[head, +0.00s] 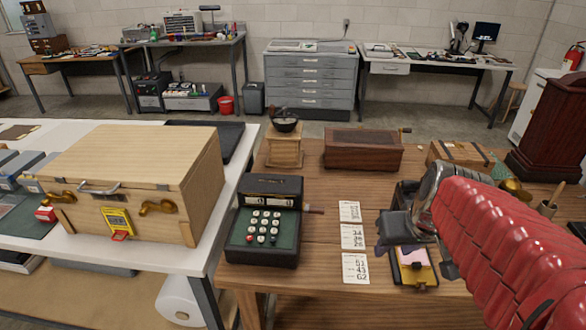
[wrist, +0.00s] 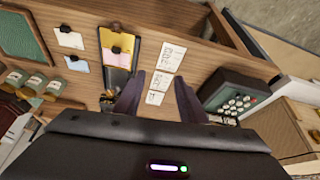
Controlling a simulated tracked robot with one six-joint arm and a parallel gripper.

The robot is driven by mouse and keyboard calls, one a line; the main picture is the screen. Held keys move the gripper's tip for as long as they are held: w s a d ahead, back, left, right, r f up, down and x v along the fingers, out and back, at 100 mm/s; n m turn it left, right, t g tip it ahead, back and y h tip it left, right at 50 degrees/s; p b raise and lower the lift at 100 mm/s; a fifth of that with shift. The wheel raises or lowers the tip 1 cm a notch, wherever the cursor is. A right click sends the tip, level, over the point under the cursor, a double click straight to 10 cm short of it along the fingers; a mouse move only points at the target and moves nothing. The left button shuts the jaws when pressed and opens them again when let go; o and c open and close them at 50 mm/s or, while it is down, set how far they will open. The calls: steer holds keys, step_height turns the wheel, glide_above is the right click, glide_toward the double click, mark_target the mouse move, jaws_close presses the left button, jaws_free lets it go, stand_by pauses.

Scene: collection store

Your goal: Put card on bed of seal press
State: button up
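My gripper (head: 415,246) hangs above the wooden table, open. In the wrist view its two dark fingers (wrist: 158,98) stand apart with nothing held between them. Three white cards with printed figures lie in a row left of it: far (head: 349,211), middle (head: 352,236) and near (head: 355,268). Two plain pale cards, one white (wrist: 70,37) and one bluish (wrist: 77,63), lie on the table in the wrist view; my arm hides them in the head view. I cannot clearly make out the seal press. A dark object (head: 405,193) behind my gripper is partly hidden.
A dark board with yellow and pink sheets (head: 416,268) lies below my gripper. A keyed adding machine (head: 266,222) stands left of the cards. A grinder (head: 284,142) and a cranked wooden box (head: 362,150) stand behind. Bottles (wrist: 28,82) stand at left in the wrist view.

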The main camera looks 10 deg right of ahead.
steer(key=s+a+r+n, duration=0.1)
steer(key=s+a, duration=0.2)
steer(key=a, duration=0.4)
steer(key=s+a+r, duration=0.1)
steer(key=s+a, duration=0.2)
steer(key=a, duration=0.4)
steer(key=shift+s+r+n+t+y, duration=0.15)
steer(key=shift+r+n+t+y, duration=0.25)
